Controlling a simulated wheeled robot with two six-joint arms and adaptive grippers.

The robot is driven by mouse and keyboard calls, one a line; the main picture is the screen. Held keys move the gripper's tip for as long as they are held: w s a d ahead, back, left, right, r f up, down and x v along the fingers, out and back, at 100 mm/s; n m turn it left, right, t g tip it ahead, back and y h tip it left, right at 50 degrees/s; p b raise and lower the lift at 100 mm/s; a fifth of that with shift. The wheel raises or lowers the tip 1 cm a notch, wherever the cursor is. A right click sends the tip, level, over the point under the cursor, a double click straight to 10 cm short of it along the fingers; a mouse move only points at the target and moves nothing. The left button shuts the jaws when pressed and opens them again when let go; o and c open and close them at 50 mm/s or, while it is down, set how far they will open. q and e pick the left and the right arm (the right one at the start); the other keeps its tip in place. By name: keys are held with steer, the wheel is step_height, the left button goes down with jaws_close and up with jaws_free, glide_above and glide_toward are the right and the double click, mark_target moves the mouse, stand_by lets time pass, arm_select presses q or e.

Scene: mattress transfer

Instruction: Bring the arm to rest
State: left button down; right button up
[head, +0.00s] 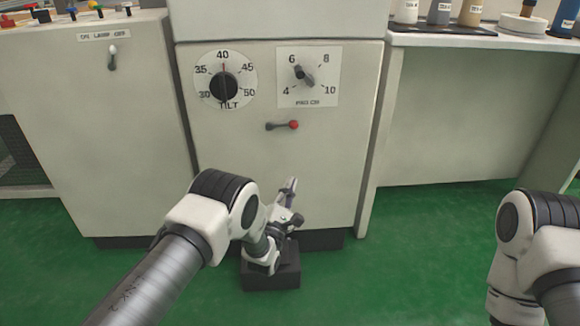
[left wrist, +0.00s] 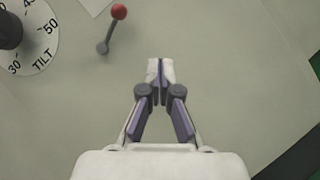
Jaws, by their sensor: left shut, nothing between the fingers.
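My left arm reaches in from the left in the head view, with its left gripper (head: 290,187) in front of the lower part of the middle cabinet (head: 325,165). The left gripper also shows in the left wrist view (left wrist: 160,75), where its fingertips meet; it is shut and empty. The lever with a red knob (head: 293,125) is on the cabinet above the gripper; it also shows at the upper left of the left wrist view (left wrist: 119,12). My right arm shows at the right edge of the head view, but its gripper is out of view.
A TILT dial (head: 224,86) and a second dial (head: 308,77) sit above the lever. A toggle switch (head: 112,58) is on the left cabinet. A dark block (head: 270,277) is on the green floor (head: 400,280). Bottles (head: 440,12) stand on the right counter.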

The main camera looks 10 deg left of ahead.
arm_select(q)
steer(key=shift+s+f, duration=0.1)
stand_by(0.3)
steer(key=s+a+f+m+g+y, duration=0.25)
steer(key=s+a+f+g, duration=0.25)
steer(key=s+f, duration=0.4)
steer(key=s+a+f+m+g+y, duration=0.1)
steer(key=s+a+f+m+g, duration=0.2)
steer(key=s+a+f+g, duration=0.4)
steer(key=s+f+m+g, duration=0.2)
steer(key=s+m+g, duration=0.3)
steer(key=s, duration=0.6)
steer(key=s+d+f+m+g, duration=0.1)
steer(key=s+f+m+g, duration=0.1)
steer(key=s+m, duration=0.7)
steer(key=s+f+m+g, duration=0.2)
steer(key=s+m+g, duration=0.25)
steer(key=s, duration=0.75)
step_height(320, 180, up, 36)
steer(key=p, duration=3.6)
steer(key=shift+w+d+t, duration=0.15)
steer(key=shift+w+t, duration=0.2)
steer(key=shift+t, duration=0.1)
